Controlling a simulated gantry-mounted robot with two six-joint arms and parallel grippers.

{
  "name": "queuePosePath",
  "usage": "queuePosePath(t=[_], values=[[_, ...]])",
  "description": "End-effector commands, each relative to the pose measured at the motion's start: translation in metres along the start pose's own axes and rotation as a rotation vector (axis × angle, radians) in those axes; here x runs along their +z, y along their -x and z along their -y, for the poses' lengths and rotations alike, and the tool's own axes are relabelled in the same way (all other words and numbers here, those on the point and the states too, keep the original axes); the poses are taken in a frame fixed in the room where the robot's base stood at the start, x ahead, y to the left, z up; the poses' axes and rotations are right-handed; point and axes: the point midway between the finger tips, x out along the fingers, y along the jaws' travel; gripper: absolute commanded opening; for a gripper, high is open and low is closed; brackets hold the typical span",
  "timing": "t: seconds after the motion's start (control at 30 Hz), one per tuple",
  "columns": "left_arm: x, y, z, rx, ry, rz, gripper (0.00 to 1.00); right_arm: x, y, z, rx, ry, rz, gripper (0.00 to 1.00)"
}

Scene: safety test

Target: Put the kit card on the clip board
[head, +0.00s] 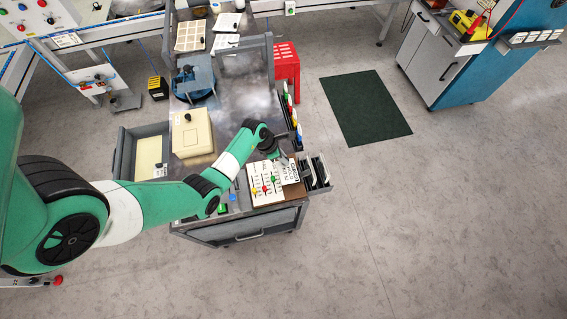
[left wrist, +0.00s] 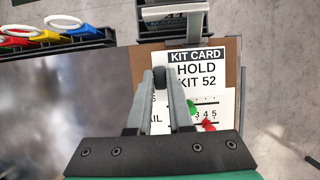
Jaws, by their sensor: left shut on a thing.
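The kit card (left wrist: 195,70) is white with a black header and reads "HOLD KIT 52". In the head view the card (head: 289,171) lies over the brown clip board (head: 293,192). The board's brown edge (left wrist: 233,75) shows beside the card in the left wrist view. My left gripper (head: 275,155) is at the card's edge; its fingers (left wrist: 160,78) are shut on the card near its left side. I cannot tell whether the card touches the board. A white sheet with printed marks and red and green pieces (left wrist: 207,124) shows below the card. My right gripper is not in view.
Coloured rings in a dark rack (left wrist: 50,38) line the cart's side. A dark slotted holder (head: 316,172) stands right of the board. A beige box (head: 191,133) and a blue device (head: 194,78) sit further back on the metal cart top (head: 228,105).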

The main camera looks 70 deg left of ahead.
Motion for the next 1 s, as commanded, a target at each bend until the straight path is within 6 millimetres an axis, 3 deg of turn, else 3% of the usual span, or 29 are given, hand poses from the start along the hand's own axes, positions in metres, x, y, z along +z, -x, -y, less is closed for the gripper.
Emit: queuePosePath(t=[0.2, 0.47, 0.5, 0.63, 1.0], values=[[-0.016, -0.038, 0.001, -0.003, 0.001, -0.002, 0.00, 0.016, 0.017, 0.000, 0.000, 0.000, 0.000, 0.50], [-0.016, -0.039, 0.000, 0.000, 0.000, 0.001, 0.00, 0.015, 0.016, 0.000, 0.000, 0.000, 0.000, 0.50], [-0.016, -0.039, 0.000, 0.000, 0.000, 0.001, 0.24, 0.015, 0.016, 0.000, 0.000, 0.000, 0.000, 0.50], [-0.016, -0.039, 0.000, 0.000, 0.000, 0.000, 0.47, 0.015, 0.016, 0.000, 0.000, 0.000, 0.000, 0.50], [-0.016, -0.032, 0.000, 0.000, 0.000, 0.000, 0.49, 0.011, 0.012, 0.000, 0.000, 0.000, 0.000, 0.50]])
